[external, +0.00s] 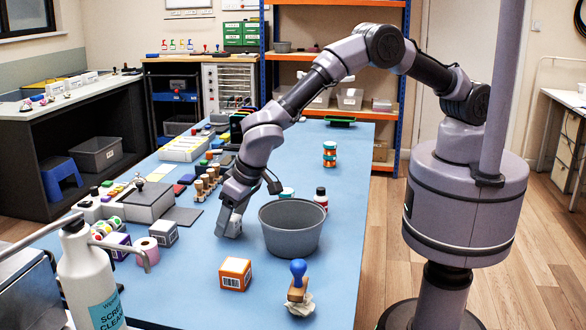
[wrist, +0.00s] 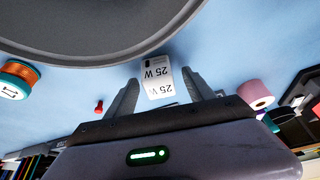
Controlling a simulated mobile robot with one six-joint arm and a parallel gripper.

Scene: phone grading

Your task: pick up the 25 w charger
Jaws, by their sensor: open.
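In the external view my gripper (external: 229,224) points down at the table, just left of the grey tub. I cannot make out the charger clearly there.
The grey tub (external: 291,230) stands close to the right of my gripper. An orange box (external: 235,273) and a blue-knobbed stamp (external: 298,278) stand nearer the front. A pink roll (external: 147,250) and boxes stand left. Wooden-handled stamps (external: 207,182) stand behind.

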